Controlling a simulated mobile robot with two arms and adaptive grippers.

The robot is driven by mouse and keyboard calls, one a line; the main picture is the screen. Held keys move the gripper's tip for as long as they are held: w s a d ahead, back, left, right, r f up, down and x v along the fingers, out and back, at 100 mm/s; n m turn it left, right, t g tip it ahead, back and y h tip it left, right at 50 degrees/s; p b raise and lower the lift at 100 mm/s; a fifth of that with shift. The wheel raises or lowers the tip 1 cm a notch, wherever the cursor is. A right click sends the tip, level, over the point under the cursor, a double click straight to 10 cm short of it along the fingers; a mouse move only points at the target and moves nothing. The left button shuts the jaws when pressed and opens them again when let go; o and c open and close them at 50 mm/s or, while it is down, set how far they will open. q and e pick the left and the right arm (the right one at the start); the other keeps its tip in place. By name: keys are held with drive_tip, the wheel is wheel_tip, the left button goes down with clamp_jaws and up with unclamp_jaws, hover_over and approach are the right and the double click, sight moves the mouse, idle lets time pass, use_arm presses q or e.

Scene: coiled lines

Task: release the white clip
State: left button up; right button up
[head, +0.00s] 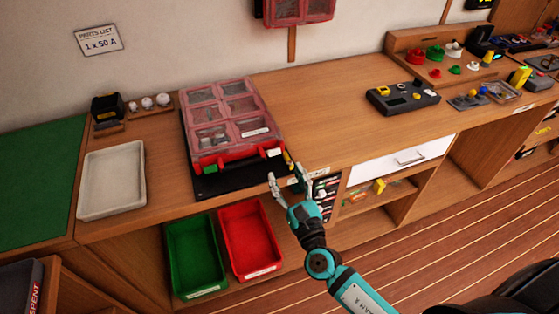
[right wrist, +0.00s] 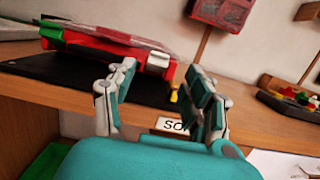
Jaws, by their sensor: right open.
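A red case (head: 232,160) with a clear compartment lid (head: 222,108) lies on a black mat (head: 214,188) on the bench. The lid looks closed. The white clip (head: 273,152) is on the case's front face, near its right corner. It also shows in the right wrist view (right wrist: 158,60), beyond my fingertips. My right gripper (head: 285,177) is open and empty, in front of the case's right corner and apart from the clip. It shows in the right wrist view (right wrist: 162,82). My left gripper is out of view.
A green bin (head: 196,258) and a red bin (head: 248,240) stand below the bench edge. A pale tray (head: 112,180) lies left of the case. A yellow-handled item (head: 288,160) is close to the case's right corner.

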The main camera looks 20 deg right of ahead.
drive_tip(key=shift+s+d+f, duration=0.1)
drive_tip(key=shift+s+f, duration=0.1)
drive_tip(key=shift+s, duration=0.9)
drive_tip(key=shift+s+f, duration=0.15)
drive_tip(key=shift+s, duration=0.9)
drive_tip(key=s+d+f+m+g+h, duration=0.1)
drive_tip(key=s+d+f+m+g, duration=0.25)
drive_tip(key=f, duration=0.75)
drive_tip(key=s+d+f+m+g, duration=0.1)
drive_tip(key=s+f+m+g, duration=0.25)
drive_tip(key=f+m, duration=0.6)
drive_tip(key=s+d+f+m+g+h, duration=0.1)
drive_tip(key=s+d+f+m+g, duration=0.25)
drive_tip(key=f, duration=1.05)
drive_tip(key=s+f+m+g, duration=0.2)
drive_tip(key=s+f+m, duration=0.3)
drive_tip(key=s, duration=0.4)
drive_tip(key=s+a+f+m+g+y, duration=0.1)
drive_tip(key=s+f+m+g, duration=0.2)
drive_tip(key=s+f+m, duration=0.3)
drive_tip(key=s+a+f+m+g, duration=0.1)
drive_tip(key=s+f+m+g, duration=0.2)
drive_tip(key=s, duration=0.9)
wheel_tip(320, 180, down, 2)
drive_tip(key=m, duration=0.3)
drive_tip(key=shift+s+f, duration=0.25)
drive_tip(key=shift+s, duration=0.15)
drive_tip(key=shift+m+g, duration=0.25)
